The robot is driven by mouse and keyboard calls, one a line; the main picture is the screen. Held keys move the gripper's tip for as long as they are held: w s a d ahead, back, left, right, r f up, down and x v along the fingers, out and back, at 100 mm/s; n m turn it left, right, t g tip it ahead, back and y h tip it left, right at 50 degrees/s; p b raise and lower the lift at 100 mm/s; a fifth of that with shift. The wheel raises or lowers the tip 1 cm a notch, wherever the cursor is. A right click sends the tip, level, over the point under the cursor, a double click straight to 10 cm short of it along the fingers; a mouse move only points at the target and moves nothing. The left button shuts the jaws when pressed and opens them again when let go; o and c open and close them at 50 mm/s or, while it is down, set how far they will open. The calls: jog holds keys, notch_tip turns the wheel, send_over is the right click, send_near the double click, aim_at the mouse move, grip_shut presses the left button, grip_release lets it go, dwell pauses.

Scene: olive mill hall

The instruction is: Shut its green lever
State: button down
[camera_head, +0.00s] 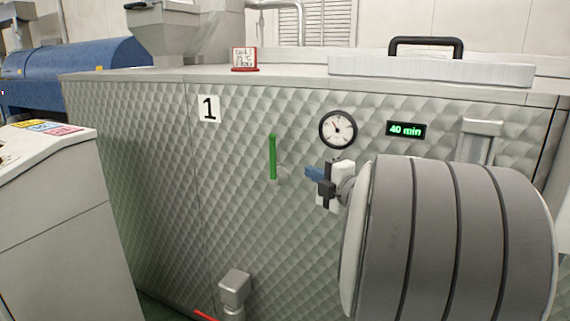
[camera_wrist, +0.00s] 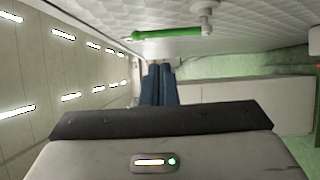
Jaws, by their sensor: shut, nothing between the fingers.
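The green lever (camera_head: 273,157) stands upright on the quilted metal front of the machine marked 1, on a small pale pivot at its lower end. It also shows in the wrist view (camera_wrist: 166,35), lying across the picture near the top, with its pivot at the right end. My gripper (camera_head: 311,173) is to the right of the lever in the head view, its blue fingers pointing left. In the wrist view the fingers (camera_wrist: 158,70) are together, empty and apart from the lever. My arm hides part of the machine front at the right.
A round gauge (camera_head: 338,129) and a "40 min" display (camera_head: 406,130) sit above my gripper. A metal spout (camera_head: 234,288) and a red handle (camera_head: 205,316) are low on the front. A pale cabinet (camera_head: 60,220) stands at left. The panel around the lever is clear.

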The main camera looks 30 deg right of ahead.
aim_at(274, 154)
jog(key=w, duration=0.4)
jog(key=w+a, duration=0.1)
jog(key=w, duration=0.4)
jog(key=w+a, duration=0.1)
jog(key=w, duration=0.3)
jog(key=shift+w+a, duration=0.1)
jog(key=shift+w, duration=0.2)
